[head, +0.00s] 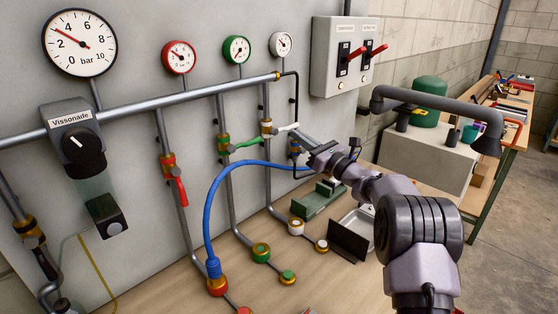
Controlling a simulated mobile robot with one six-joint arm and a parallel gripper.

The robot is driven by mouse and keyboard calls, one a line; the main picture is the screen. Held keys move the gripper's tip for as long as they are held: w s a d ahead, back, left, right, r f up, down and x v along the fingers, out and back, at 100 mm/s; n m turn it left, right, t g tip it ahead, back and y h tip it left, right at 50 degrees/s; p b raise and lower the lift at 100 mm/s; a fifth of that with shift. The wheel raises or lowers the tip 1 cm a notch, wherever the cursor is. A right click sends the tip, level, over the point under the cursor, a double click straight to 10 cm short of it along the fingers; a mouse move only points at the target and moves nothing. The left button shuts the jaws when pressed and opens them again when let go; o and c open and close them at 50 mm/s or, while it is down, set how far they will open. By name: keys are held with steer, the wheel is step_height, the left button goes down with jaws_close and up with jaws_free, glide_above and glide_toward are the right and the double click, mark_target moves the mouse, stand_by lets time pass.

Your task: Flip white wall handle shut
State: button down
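The white handle (287,128) sits on a brass valve (267,128) on the vertical pipe below the white-rimmed gauge (281,44). The handle sticks out to the right, across its pipe. My gripper (308,151) is at the end of my arm, which reaches in from the lower right. It is just right of and below the white handle, and looks apart from it. Its fingers are small and dark against other fittings, so I cannot tell whether they are open.
A green handle (246,144) points right and a red handle (181,190) hangs along its pipe. A blue hose (208,205) arches below the gripper. A grey switch box (326,62) with red levers is above right. A green block (318,200) stands on the bench.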

steer(key=shift+r+n, duration=0.15)
steer(key=shift+n, duration=0.15)
stand_by(0.4)
steer(key=f+v, duration=0.3)
steer(key=v, duration=0.9)
